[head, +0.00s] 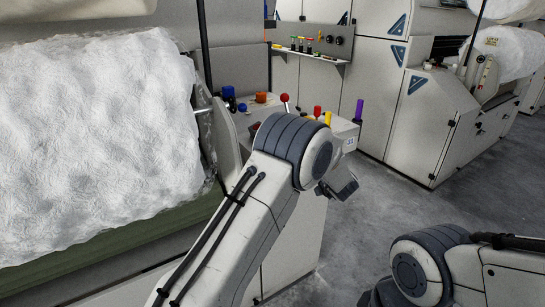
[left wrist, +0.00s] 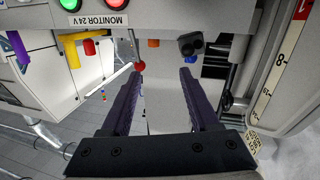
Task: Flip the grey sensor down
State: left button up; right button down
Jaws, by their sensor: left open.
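A dark grey fitting with two round ends (left wrist: 190,44), which may be the grey sensor, shows in the left wrist view under the edge of the machine panel. It lies beyond the right fingertip of my left gripper (left wrist: 162,70), apart from it as far as I can see. The left gripper is open, with nothing between its two dark fingers. In the head view my left arm hides most of this gripper and I cannot pick out the sensor. My right arm is at the lower right of the head view, its gripper out of frame.
Near the gripper are a red ball knob (head: 285,98), an orange knob (head: 261,97), a blue knob (head: 228,92) and a purple handle (head: 358,110). A large white fibre roll (head: 95,135) fills the left. Grey floor (head: 400,215) is open at the right.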

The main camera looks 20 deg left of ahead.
pick_arm(q)
jog(key=a+y, duration=0.1)
jog(key=a+f+n+g+y, duration=0.1)
jog(key=s+a+f+n, duration=0.1)
jog(key=a, duration=0.1)
jog(key=shift+g+y+b, duration=0.3)
jog(key=shift+y+b, duration=0.05)
jog(key=shift+y, duration=0.05)
jog(key=x, duration=1)
jog(key=shift+d+r, duration=0.1)
grip_shut()
